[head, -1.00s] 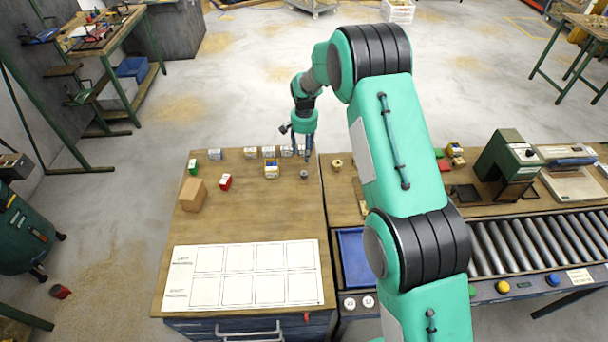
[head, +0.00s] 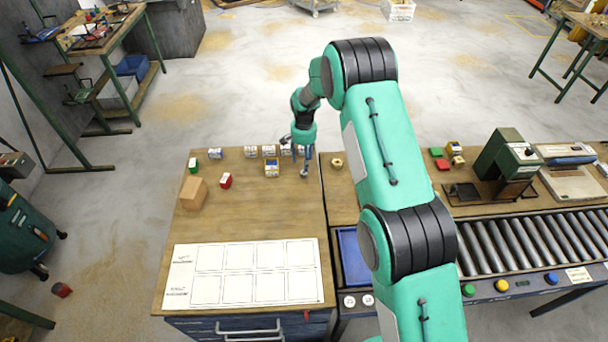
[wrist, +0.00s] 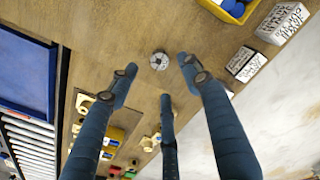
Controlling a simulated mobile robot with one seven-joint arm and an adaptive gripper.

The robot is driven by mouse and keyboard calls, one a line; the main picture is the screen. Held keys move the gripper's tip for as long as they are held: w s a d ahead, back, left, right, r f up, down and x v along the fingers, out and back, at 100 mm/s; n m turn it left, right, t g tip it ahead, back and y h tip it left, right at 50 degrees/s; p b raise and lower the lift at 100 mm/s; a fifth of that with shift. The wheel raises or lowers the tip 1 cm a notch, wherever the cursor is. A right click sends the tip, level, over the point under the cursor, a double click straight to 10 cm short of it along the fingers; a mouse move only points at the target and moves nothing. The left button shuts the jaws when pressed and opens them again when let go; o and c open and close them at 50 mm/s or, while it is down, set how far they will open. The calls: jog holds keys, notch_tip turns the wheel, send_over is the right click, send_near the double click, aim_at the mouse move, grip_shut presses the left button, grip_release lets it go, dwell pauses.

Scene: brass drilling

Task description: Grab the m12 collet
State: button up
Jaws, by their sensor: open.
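A small round grey metal piece with slots in its face, which looks like the collet (wrist: 159,60), stands on the wooden bench top. My gripper (wrist: 160,76) is open, with its blue fingers spread and nothing between them. In the wrist view the collet lies just beyond the fingertips, between the left and right fingers, apart from them. In the head view my gripper (head: 305,168) is at the back right of the left bench, right at the collet, which its fingers mostly cover. I cannot read any size on the collet.
Small white labelled boxes (head: 250,151) stand along the bench's back edge. A yellow bin (head: 271,169) is left of my gripper. A brass ring (head: 337,162) lies to the right. A cardboard box (head: 193,193) and a marked sheet (head: 245,272) are farther left and front.

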aim_at(304, 172)
jog(key=shift+f, duration=1.6)
jog(key=shift+f, duration=0.1)
jog(key=shift+f+p, duration=0.6)
jog(key=shift+f, duration=1.95)
grip_shut()
jog(key=shift+r, duration=0.15)
jog(key=shift+r, duration=0.6)
jog(key=shift+s+d+r+b, duration=0.1)
jog(key=shift+s+r+b, duration=0.1)
jog(key=shift+r, duration=0.35)
jog(key=shift+s+r+b, duration=0.1)
jog(key=shift+r+b, duration=0.1)
jog(key=shift+r, duration=0.35)
jog(key=s+d, duration=0.1)
jog(key=s, duration=0.4)
jog(key=s+r+b, duration=0.1)
jog(key=s, duration=0.4)
jog(key=s+d, duration=0.1)
jog(key=s, duration=0.4)
jog(key=shift+s+d+r+b, duration=0.1)
jog(key=shift+d+r+b, duration=0.1)
jog(key=shift+d+b, duration=0.1)
